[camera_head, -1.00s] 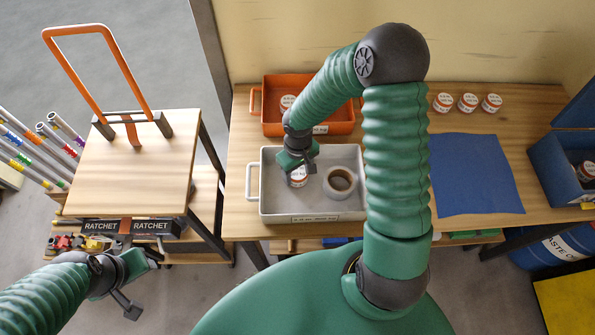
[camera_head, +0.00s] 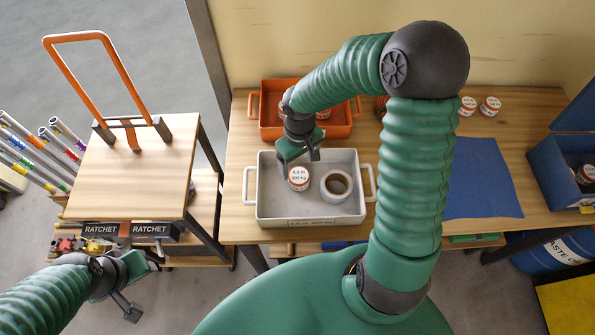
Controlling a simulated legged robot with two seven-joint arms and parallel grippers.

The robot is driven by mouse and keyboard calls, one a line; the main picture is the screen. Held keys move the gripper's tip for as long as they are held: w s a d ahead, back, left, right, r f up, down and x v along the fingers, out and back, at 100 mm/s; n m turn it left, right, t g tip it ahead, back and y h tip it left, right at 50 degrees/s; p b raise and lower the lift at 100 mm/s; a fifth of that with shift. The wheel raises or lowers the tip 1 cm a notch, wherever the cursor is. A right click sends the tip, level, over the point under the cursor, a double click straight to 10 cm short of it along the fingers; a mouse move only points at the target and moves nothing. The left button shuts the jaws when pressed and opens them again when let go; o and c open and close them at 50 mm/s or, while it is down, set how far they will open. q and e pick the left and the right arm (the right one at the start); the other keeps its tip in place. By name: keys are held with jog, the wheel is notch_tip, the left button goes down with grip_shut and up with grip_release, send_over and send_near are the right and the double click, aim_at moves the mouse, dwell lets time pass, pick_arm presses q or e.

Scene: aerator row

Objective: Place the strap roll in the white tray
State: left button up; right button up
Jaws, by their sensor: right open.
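The strap roll (camera_head: 299,178), white-topped with a red-and-black printed label, lies inside the white tray (camera_head: 262,205), left of its middle. My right gripper (camera_head: 300,158) is open and empty, just behind and above the roll, with its fingers apart and the roll's top in plain view. A gap between fingers and roll is hard to judge. My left gripper (camera_head: 143,290) hangs at the lower left, away from the tray, with its fingers apart and nothing seen between them.
A pale ring-shaped roll (camera_head: 336,186) lies in the tray, right of the strap roll. An orange tray (camera_head: 270,130) stands behind. More labelled rolls (camera_head: 489,106) stand at the back right, near a blue mat (camera_head: 485,180) and a blue box (camera_head: 545,165). A trolley (camera_head: 130,170) is at left.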

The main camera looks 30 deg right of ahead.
aim_at(300, 174)
jog(key=s+a+r+t, duration=0.2)
jog(key=s+a+r, duration=0.4)
jog(key=shift+s+a+t, duration=0.3)
jog(key=shift+s+a, duration=0.1)
dwell(0.6)
jog(key=shift+d, duration=0.25)
